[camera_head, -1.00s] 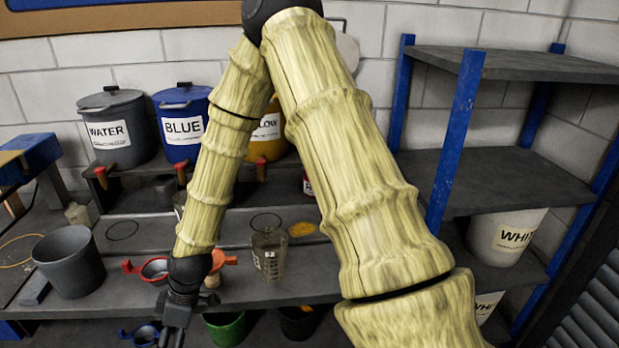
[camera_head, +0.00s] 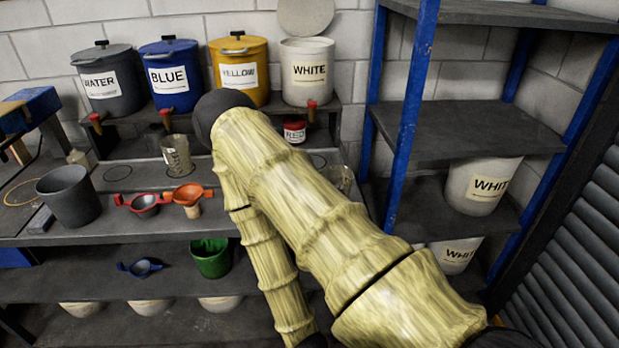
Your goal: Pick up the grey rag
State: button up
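A small, flat grey piece (camera_head: 41,220) lies on the left of the worktop, beside the grey bucket (camera_head: 68,196). It could be the grey rag, but I cannot tell cloth from a block at this size. No other rag-like thing is clear in view. My arm crosses the middle of the view and bends down past the worktop's front. Only its dark wrist end shows at the bottom edge, right of the lower shelf's green bucket (camera_head: 211,258). My gripper is below the picture, so its fingers are hidden.
Tubs marked water (camera_head: 112,85), blue (camera_head: 177,78), yellow (camera_head: 240,75) and white (camera_head: 307,75) stand at the back. A blue-post rack (camera_head: 408,120) stands right.

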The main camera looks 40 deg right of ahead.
aim_at(41, 222)
jog(key=z, duration=0.3)
jog(key=k, duration=0.7)
jog(key=u, duration=0.5)
jog(key=i, duration=1.05)
jog(key=z, duration=0.55)
jog(key=i, duration=0.55)
jog(key=u, duration=2.6)
